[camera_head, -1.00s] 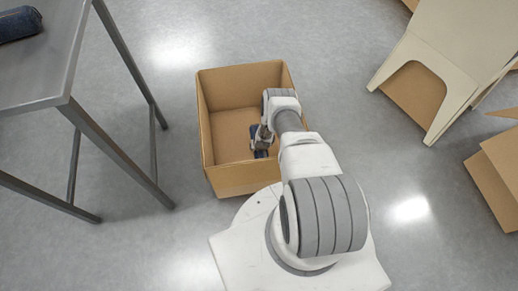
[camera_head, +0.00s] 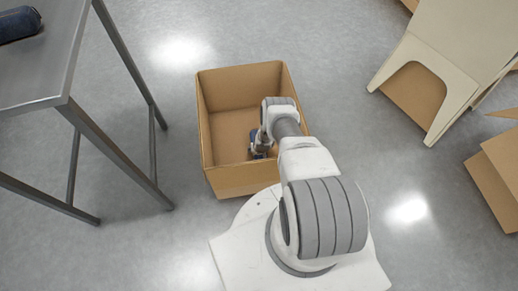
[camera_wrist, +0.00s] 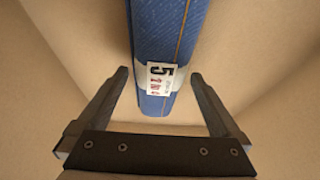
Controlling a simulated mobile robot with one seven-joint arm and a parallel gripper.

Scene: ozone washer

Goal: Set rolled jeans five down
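The rolled jeans five (camera_wrist: 168,35) is a blue denim roll with an orange seam and a white label marked 5. In the wrist view it lies inside the cardboard box (camera_head: 205,125), its near end between the fingertips of my gripper (camera_wrist: 157,78). The fingers are open, with a gap on each side of the roll. In the head view only a small bit of blue shows beside my gripper (camera_head: 259,148), low in the box; my arm hides the rest.
A grey metal table (camera_head: 50,70) stands at the left with another dark blue roll (camera_head: 18,24) on it. A beige stand (camera_head: 455,60) and an open cardboard box (camera_head: 497,175) are at the right. The floor between them is clear.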

